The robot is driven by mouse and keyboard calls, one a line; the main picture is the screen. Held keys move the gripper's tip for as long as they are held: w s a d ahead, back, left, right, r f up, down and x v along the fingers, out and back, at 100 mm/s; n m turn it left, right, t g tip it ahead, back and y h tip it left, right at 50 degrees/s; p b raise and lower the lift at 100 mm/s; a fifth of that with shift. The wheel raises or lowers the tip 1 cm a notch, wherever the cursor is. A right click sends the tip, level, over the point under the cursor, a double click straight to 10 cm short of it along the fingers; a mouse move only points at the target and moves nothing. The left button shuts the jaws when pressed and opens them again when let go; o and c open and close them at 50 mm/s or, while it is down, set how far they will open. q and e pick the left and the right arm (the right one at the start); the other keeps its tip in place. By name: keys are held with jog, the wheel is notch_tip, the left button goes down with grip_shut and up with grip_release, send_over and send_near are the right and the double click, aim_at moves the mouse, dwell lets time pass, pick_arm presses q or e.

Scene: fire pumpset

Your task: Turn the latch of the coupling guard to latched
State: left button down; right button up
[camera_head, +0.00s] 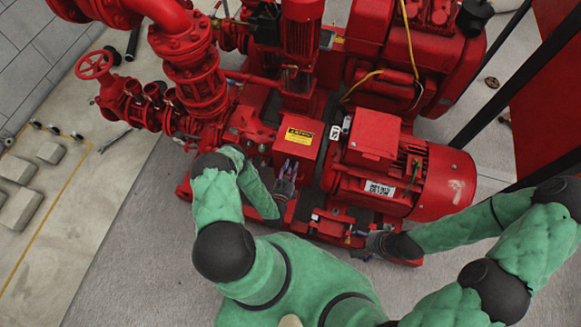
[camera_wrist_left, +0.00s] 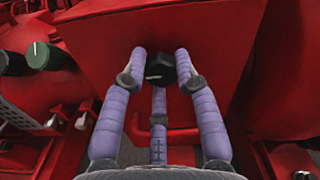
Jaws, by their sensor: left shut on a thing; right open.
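The coupling guard (camera_head: 298,140) is a red box with a yellow label on top, between the pump and the red motor. In the left wrist view its red face (camera_wrist_left: 165,25) fills the upper middle. The latch (camera_wrist_left: 160,69) is a small dark knob on that face with a short white mark lying nearly level. My left gripper (camera_head: 288,174) is at the guard's near face, its purple fingers shut around the knob. The fingers partly hide the knob's sides. My right gripper (camera_head: 374,243) is open, low near the motor's front base, apart from the guard.
The red motor (camera_head: 440,180) stands right of the guard. Red pipes and a handwheel valve (camera_head: 94,65) are at the upper left. In the left wrist view, a green knob (camera_wrist_left: 40,55) sits at the left.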

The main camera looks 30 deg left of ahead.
pick_arm(q)
jog(key=shift+w+r+m, duration=0.1)
jog(key=shift+r+m, duration=0.05)
jog(key=shift+m, duration=0.55)
jog(key=shift+m+p, duration=0.4)
jog(key=shift+m, duration=1)
jog(key=shift+w+d+m+p, duration=0.15)
jog(key=shift+m+p, duration=0.2)
jog(key=shift+m, duration=2.55)
jog(key=shift+d+m, duration=0.1)
jog(key=shift+m, duration=1.3)
jog(key=shift+d+m+p, duration=0.1)
jog(key=shift+m+p, duration=0.2)
jog(key=shift+m, duration=0.9)
jog(key=shift+s+d+f+m, duration=0.25)
jog(key=shift+d+f+m, duration=0.05)
jog(key=shift+m, duration=0.3)
jog(key=c, duration=1)
grip_release()
jog(key=shift+o, duration=0.2)
jog(key=shift+w, duration=0.1)
jog(key=shift+a, duration=0.25)
